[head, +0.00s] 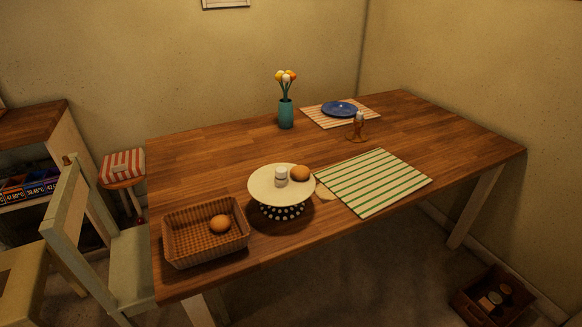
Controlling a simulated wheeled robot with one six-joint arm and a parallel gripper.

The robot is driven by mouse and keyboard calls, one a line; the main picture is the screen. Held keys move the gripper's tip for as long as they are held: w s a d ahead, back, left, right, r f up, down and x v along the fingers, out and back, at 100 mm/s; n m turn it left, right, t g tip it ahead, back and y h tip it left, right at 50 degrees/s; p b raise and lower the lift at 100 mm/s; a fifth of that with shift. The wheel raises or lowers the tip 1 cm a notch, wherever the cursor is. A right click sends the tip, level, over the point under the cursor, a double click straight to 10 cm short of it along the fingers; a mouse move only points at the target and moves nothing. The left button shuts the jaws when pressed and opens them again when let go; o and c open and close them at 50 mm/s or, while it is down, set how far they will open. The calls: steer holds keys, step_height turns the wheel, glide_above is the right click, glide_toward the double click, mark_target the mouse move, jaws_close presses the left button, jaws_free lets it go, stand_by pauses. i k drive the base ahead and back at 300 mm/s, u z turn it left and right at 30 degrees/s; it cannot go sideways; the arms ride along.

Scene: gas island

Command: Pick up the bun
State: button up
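A round brown bun-like item (220,224) lies in a brown woven basket (183,254) at the table's front left. A second, similar brown round item (300,173) sits at the right rim of a white cake stand (262,197). I cannot tell which of the two is the bun, or if both are buns. My gripper is not in view.
The stand on the wooden table (210,155) also holds a small white jar (281,176). A green-striped mat (374,182), a teal flower vase (286,114), a candle holder (358,127) and a blue plate (340,108) are on the table. A pale chair (118,262) stands at its left.

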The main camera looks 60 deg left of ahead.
mark_target(299, 172)
steer(key=u, duration=0.85)
steer(key=i, duration=0.95)
steer(key=u, duration=1)
